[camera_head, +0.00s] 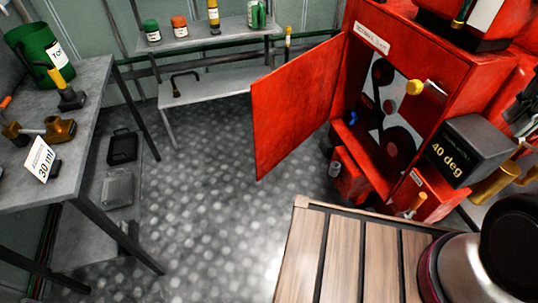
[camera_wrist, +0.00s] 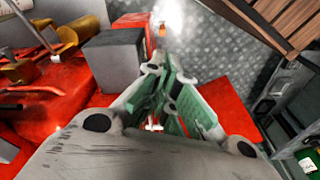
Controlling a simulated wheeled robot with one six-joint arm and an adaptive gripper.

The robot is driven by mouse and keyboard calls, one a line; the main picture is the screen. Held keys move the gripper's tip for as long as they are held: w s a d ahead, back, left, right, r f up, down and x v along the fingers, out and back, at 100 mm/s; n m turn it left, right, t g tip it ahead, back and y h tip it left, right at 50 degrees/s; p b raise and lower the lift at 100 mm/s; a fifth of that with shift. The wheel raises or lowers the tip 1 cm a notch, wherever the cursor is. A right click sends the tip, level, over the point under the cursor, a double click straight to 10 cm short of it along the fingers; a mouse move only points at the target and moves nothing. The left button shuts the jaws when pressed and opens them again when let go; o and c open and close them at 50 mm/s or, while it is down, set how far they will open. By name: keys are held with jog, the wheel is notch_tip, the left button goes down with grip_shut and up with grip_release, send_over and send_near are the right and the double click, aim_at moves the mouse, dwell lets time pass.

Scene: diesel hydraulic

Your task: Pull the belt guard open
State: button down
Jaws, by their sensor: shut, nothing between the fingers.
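The belt guard (camera_head: 300,105) is a red door panel on the left side of the red cabinet (camera_head: 440,75). It stands swung out from the opening, and belts and dark round pulleys (camera_head: 395,145) show inside. In the wrist view a red panel (camera_wrist: 240,117) beside the fingers looks like this guard. My gripper (camera_wrist: 165,92) is shut and empty, with greenish finger pads. It is over the red machine; I cannot tell whether it touches the panel. A small white part (camera_wrist: 153,127) shows behind the fingers. My fingertips cannot be made out in the head view.
A grey block marked "40 deg" (camera_head: 463,150) sits right of the opening, close to my gripper in the wrist view (camera_wrist: 114,62). A grey workbench (camera_head: 85,100) stands at left and a shelf (camera_head: 215,38) at the back. The floor (camera_head: 210,180) left of the guard is clear.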

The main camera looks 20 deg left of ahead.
jog(key=w+a+f+n+g+h, duration=0.1)
jog(key=w+a+f+n+g, duration=0.15)
jog(key=a+f, duration=0.45)
jog(key=w+a+f+n+g+h, duration=0.1)
jog(key=a+f+n, duration=0.25)
jog(key=f, duration=0.65)
jog(key=n+t+y, duration=0.4)
jog(key=t+y, duration=0.3)
jog(key=y, duration=0.3)
send_near(261, 156)
notch_tip(261, 156, down, 3)
jog(key=w+a, duration=0.2)
jog(key=a, duration=0.1)
jog(key=shift+a+r+g, duration=0.1)
jog(key=shift+g, duration=0.15)
